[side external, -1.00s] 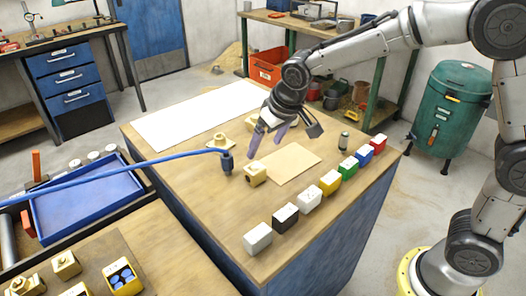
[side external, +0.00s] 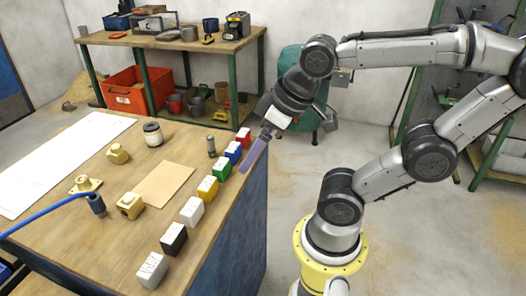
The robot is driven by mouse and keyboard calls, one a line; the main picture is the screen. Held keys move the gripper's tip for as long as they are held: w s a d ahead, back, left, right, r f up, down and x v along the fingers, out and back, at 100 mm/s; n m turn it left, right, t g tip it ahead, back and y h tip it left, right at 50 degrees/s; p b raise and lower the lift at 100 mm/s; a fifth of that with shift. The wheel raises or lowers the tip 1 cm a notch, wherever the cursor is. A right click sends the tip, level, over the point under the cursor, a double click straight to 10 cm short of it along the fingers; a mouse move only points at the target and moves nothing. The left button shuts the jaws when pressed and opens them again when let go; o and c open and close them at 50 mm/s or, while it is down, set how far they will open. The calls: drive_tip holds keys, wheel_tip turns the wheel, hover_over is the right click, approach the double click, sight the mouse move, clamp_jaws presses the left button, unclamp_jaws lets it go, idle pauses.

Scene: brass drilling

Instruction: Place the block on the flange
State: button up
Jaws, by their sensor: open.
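A small brass block (side external: 129,206) with a round hole in its face stands on the wooden table, at the near left corner of a tan sheet. A brass flange (side external: 86,184), a flat plate with a raised middle, lies to its left and a little farther back. Nothing is seen on top of the flange. Another brass piece (side external: 117,153) stands farther back. My gripper (side external: 252,158) is open and empty, with purple fingers pointing down near the table's right edge by the coloured blocks. It is well to the right of the brass block. Its fingers overlap in this view.
A blue hose ends in a dark fitting (side external: 96,205) close to the flange. A row of coloured blocks (side external: 208,188) runs along the right edge. A jar (side external: 153,134) and a small cylinder (side external: 211,147) stand behind the tan sheet (side external: 165,184). A white sheet (side external: 55,165) lies at left.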

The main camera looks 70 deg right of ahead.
drive_tip(key=shift+s+f, duration=0.3)
drive_tip(key=shift+s, duration=0.5)
drive_tip(key=shift+c, duration=0.2)
